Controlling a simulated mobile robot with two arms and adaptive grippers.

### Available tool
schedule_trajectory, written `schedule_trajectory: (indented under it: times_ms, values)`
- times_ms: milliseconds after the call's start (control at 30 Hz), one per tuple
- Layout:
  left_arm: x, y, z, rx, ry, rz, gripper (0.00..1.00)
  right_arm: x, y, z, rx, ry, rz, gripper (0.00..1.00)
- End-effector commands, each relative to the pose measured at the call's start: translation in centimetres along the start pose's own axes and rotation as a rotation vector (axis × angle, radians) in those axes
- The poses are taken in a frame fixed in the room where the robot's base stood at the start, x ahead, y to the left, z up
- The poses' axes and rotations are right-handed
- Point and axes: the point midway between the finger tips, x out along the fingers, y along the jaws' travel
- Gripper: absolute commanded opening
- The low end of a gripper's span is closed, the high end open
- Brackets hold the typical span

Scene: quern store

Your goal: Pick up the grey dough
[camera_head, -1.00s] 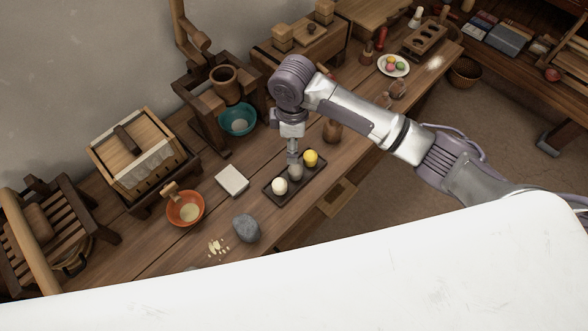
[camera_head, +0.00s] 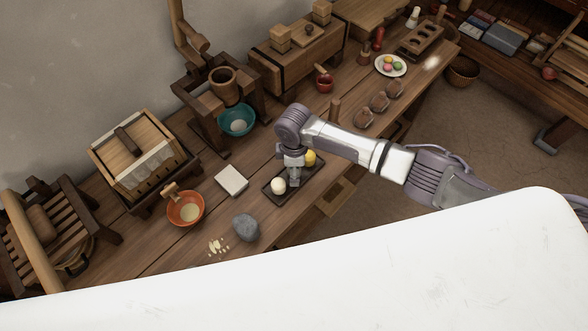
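A dark tray (camera_head: 284,200) lies on the wooden table (camera_head: 150,244), with a white dough ball (camera_head: 278,185) at its left end and a yellow dough ball (camera_head: 310,158) at its right end. My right arm comes in from the right, and its gripper (camera_head: 294,181) points down over the middle of the tray, between the two balls. The grey dough, seen in this middle place earlier, is hidden by the gripper. The fingers are too small and covered to tell open from shut. My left gripper is not in view.
A grey stone (camera_head: 246,228) and a pale block (camera_head: 231,180) lie left of the tray. An orange bowl (camera_head: 185,209), a teal bowl (camera_head: 237,120) and wooden presses stand further left and behind. A plate with coloured balls (camera_head: 391,65) is at the far end.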

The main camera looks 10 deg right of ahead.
Motion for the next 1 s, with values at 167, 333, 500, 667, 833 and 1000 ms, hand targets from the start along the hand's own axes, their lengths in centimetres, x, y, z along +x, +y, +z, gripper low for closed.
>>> schedule_trajectory:
  times_ms: [167,333,500,667,833,1000]
  values:
    - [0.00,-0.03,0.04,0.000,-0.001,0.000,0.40,0.83,-0.04,-0.03,-0.001,0.000,0.001,0.70]
    - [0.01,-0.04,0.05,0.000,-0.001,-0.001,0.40,0.81,-0.04,-0.01,-0.001,0.000,0.000,0.67]
    - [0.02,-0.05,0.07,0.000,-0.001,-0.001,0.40,0.80,-0.03,0.00,0.000,-0.001,0.000,0.39]
    - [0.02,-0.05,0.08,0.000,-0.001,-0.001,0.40,0.79,-0.03,0.01,0.000,-0.001,0.000,0.12]
    - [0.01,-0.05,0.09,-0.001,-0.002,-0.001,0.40,0.77,-0.02,0.00,0.000,0.000,0.000,0.05]
    - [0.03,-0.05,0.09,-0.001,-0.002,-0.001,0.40,0.58,0.00,0.00,0.000,0.000,0.001,0.05]
